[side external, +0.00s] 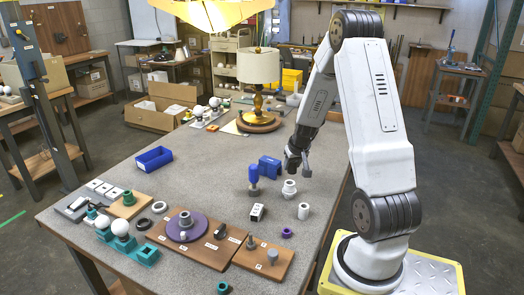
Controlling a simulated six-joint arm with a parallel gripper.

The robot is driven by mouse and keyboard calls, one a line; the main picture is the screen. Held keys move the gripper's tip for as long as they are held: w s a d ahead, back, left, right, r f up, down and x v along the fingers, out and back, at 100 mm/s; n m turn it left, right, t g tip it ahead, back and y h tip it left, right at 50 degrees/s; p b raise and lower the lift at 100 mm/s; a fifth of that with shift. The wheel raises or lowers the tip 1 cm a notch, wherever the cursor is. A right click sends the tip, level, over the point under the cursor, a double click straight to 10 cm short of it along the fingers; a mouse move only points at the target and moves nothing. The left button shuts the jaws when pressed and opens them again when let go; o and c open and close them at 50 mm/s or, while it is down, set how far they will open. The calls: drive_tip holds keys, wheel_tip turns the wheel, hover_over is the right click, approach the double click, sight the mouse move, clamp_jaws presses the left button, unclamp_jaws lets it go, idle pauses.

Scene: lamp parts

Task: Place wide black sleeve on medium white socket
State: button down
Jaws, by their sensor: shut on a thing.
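My gripper (297,168) hangs over the right part of the grey table. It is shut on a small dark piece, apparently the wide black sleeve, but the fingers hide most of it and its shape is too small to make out. A stepped white socket (289,189) stands upright just below the gripper and a little to its left, apparently apart from it. A plain white cylinder (303,211) stands closer to the front. I cannot tell for certain which white piece is the medium socket.
A black-and-white block (257,212) and purple ring (287,232) lie in front. Wooden boards (205,250) with parts fill the front left. A lamp (258,90) stands behind. The table's middle is clear.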

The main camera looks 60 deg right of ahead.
sight(290, 172)
drive_tip(key=shift+w+d+f, duration=0.15)
drive_tip(key=shift+w+f, duration=0.05)
drive_tip(key=shift+f, duration=0.1)
drive_tip(key=shift+f, duration=0.1)
drive_tip(key=shift+w+d+f, duration=0.15)
drive_tip(key=shift+w+f, duration=0.1)
drive_tip(key=shift+f, duration=1.5)
drive_tip(key=shift+f, duration=0.4)
drive_tip(key=shift+c, duration=1.2)
unclamp_jaws()
drive_tip(key=shift+r, duration=0.4)
